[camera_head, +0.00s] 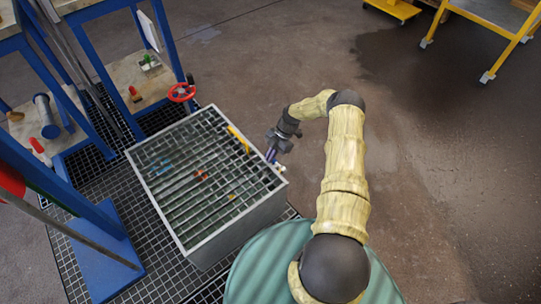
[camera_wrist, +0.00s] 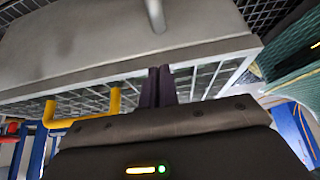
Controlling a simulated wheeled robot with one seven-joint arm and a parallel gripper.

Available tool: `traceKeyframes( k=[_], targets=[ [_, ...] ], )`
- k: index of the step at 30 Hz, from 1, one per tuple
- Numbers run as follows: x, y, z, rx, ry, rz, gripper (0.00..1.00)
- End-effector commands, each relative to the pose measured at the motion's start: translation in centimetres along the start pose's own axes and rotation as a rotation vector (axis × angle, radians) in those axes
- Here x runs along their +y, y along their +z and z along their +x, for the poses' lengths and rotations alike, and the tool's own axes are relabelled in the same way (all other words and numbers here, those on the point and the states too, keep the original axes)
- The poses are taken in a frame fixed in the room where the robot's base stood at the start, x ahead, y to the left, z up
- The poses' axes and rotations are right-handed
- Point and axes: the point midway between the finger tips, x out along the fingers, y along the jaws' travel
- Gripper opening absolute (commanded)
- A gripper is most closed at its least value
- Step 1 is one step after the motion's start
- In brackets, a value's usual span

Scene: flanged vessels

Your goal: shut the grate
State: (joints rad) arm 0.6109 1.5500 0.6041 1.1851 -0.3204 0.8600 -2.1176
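A grey metal box (camera_head: 236,226) stands on the floor grating, left of my arm. A slatted grate (camera_head: 190,190) spans its top and looks about level; I cannot tell whether it rests fully on the rim. A yellow handle (camera_head: 238,139) stands up from its far right part and also shows in the wrist view (camera_wrist: 113,101). My gripper (camera_head: 271,156) is at the box's right side, close to the rim and right of the handle. In the wrist view its dark fingers (camera_wrist: 157,82) are side by side with nothing seen between them. Contact with the rim is unclear.
Small blue, red and orange things show between the slats. A blue-framed bench (camera_head: 100,70) with a red handwheel (camera_head: 181,92) stands at left. A green ribbed round thing (camera_head: 262,262) is near the front. The floor at right is clear up to a yellow cart (camera_head: 490,15).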

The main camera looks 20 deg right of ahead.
Motion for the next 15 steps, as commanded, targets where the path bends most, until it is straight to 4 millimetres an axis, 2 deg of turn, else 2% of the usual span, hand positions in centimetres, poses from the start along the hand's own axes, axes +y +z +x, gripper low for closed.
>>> traceKeyframes(
  k=[1, 7, 9, 15],
  targets=[
    [-0.5, -0.6, -0.3, 0.006, -0.014, 0.000, 0.00],
    [-0.1, -2.6, -3.9, 0.004, -0.003, -0.006, 0.00],
    [0.0, -1.8, -5.0, 0.003, 0.001, -0.003, 0.00],
    [0.2, -0.8, -9.1, 0.003, 0.003, -0.003, 0.00]
  ],
)
